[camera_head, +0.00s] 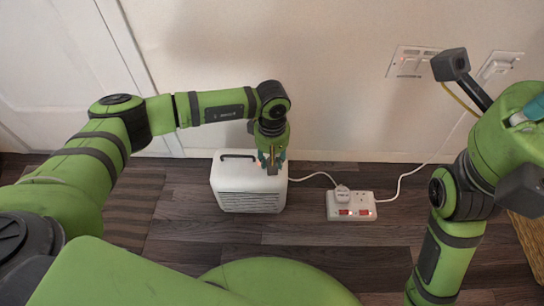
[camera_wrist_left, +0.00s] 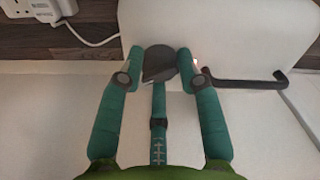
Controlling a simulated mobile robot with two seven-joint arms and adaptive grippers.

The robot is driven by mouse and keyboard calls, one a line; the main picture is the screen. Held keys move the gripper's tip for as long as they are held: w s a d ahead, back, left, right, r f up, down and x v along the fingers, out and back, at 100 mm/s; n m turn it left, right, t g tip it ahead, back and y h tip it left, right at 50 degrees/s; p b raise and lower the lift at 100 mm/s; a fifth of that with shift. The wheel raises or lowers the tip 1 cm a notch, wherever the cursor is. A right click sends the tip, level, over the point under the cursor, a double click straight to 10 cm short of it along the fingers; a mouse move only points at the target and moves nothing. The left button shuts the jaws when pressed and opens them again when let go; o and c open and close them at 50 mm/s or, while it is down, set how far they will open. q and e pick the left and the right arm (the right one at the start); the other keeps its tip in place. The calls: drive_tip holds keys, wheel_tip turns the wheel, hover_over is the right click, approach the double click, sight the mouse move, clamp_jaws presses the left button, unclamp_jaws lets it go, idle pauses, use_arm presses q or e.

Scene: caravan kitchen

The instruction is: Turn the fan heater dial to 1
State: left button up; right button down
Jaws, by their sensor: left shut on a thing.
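The white fan heater (camera_head: 250,200) stands on the floor against the wall, below my left gripper (camera_head: 271,162). Its top fills much of the left wrist view (camera_wrist_left: 240,45). The dark grey dial (camera_wrist_left: 158,62) sits on the heater top, between the two teal fingers of my left gripper (camera_wrist_left: 160,66), which is shut on it. The dial's markings are not readable, so its setting cannot be told. My right gripper is only partly in the head view, a teal finger (camera_head: 533,108) showing at the right edge; its opening cannot be told.
The heater's dark handle (camera_wrist_left: 245,82) lies beside the fingers. A white power strip (camera_head: 351,206) with red switches lies on the floor to the right, with white cables. Wall sockets (camera_head: 411,62) are above. A woven basket edge (camera_head: 530,245) is at far right.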

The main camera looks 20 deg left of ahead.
use_arm(q)
drive_tip(key=o, duration=1.2)
drive_tip(key=shift+c, duration=0.2)
wheel_tip(320, 180, up, 12)
drive_tip(key=shift+s+f, duration=0.1)
